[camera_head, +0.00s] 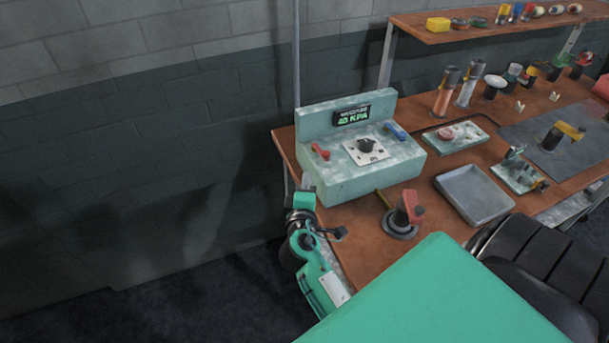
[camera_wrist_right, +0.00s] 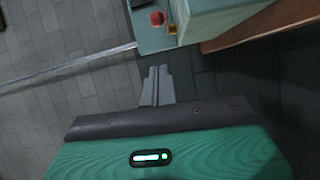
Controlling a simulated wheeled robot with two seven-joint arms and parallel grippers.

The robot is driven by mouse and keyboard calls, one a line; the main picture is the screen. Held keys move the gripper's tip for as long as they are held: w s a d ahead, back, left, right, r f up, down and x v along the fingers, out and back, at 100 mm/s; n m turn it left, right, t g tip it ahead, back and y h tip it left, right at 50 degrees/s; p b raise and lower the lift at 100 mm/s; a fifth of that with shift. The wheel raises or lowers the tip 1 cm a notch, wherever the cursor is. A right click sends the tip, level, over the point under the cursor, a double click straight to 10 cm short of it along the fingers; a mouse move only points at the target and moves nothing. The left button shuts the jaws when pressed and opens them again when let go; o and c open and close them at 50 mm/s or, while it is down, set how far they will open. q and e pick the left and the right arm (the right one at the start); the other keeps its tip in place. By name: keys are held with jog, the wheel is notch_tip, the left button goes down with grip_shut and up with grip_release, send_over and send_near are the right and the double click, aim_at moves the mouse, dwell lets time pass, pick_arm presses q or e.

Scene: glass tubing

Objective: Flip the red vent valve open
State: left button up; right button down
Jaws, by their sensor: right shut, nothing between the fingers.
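The red vent valve (camera_head: 320,151) is a small red lever at the left of the sloped front of the pale green control box (camera_head: 350,184). In the right wrist view its red end (camera_wrist_right: 157,18) and a brass-coloured part show beside the box wall, beyond my fingertips. My right gripper (camera_head: 304,199) is at the box's lower left in the head view, below the valve. In the wrist view its grey fingers (camera_wrist_right: 158,72) are shut and empty, and appear apart from the valve. My left gripper is not in view.
The box also bears a dark knob (camera_head: 366,146), a blue lever (camera_head: 396,130) and a display (camera_head: 352,116) reading 40 KPA. A red-handled fixture (camera_head: 411,207) and a grey tray (camera_head: 475,193) stand on the brown bench. A thin pole (camera_head: 296,60) rises behind the box.

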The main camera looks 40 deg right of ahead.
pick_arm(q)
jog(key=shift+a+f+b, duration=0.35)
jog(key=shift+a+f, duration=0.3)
pick_arm(e)
jog(key=v, duration=0.3)
jog(key=shift+s+r, duration=0.1)
jog(key=shift+s, duration=0.1)
